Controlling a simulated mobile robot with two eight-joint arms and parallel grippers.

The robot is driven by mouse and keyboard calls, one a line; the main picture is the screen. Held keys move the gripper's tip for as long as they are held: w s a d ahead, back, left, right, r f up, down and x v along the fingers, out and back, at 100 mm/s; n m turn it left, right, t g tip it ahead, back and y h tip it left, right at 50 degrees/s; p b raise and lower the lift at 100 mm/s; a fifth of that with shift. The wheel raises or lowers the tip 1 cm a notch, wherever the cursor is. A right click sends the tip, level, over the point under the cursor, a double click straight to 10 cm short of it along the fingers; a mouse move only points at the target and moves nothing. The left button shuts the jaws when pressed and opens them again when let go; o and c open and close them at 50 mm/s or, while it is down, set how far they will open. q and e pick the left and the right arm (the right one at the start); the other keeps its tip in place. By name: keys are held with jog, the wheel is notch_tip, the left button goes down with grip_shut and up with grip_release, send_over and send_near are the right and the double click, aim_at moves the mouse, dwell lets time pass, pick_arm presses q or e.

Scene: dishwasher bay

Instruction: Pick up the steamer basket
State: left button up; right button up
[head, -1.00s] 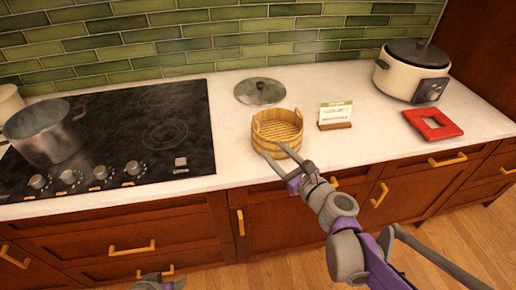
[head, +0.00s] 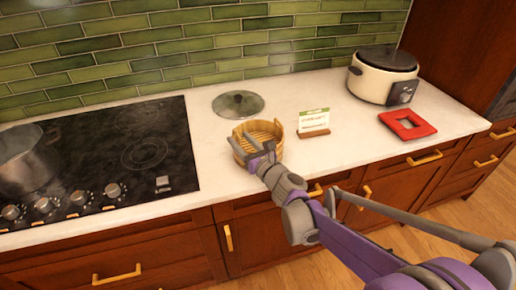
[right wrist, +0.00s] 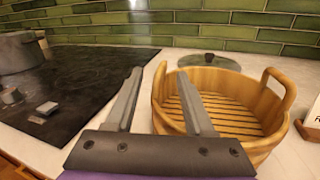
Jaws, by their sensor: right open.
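The steamer basket (head: 270,133) is a round wooden tub with a slatted floor and raised handles, standing upright on the counter. My right gripper (head: 248,145) is open at the basket's left front side. In the right wrist view the basket (right wrist: 262,118) fills the right half. There my right gripper (right wrist: 160,100) has its fingers apart, with the right finger in front of the basket's left part and the left finger outside it over the counter. The basket's left wall lies between them. I cannot tell whether a finger touches it. My left gripper is not in view.
A glass lid (head: 238,104) lies behind the basket. The black cooktop (head: 110,150) with a pot (head: 27,162) is at left.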

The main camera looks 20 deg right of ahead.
jog(key=shift+w+a, duration=0.15)
jog(key=shift+w, duration=0.15)
jog(key=shift+s, duration=0.1)
grip_shut()
dwell(1.1)
